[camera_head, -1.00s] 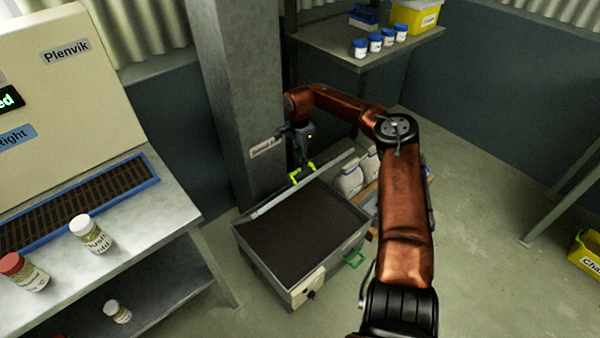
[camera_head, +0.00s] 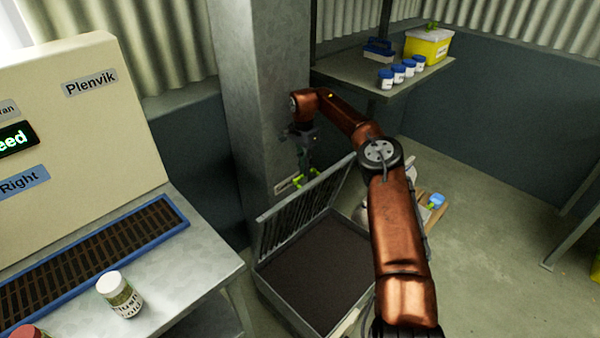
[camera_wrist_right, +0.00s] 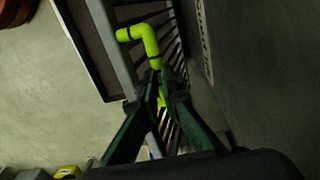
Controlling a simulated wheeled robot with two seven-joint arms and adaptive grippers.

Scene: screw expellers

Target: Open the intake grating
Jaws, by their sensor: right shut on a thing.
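The intake grating (camera_head: 300,208), a grey slatted frame, stands raised along the back edge of the floor hopper (camera_head: 345,258), with its slats facing me. The hopper's dark interior is exposed below it. My right gripper (camera_head: 305,180) is at the grating's upper edge, shut on its yellow-green handle (camera_head: 299,186). In the right wrist view, the bent handle (camera_wrist_right: 147,42) runs down to the dark green fingertips (camera_wrist_right: 158,92), beside the slats (camera_wrist_right: 172,132). The fingers partly hide the grip. My left gripper is not in view.
A grey pillar (camera_head: 258,110) stands close behind the grating. A bench (camera_head: 190,240) with a cream machine (camera_head: 80,150) and a jar (camera_head: 119,294) is at left. A shelf (camera_head: 350,80) with jars is behind my right arm. Open floor lies at right (camera_head: 480,270).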

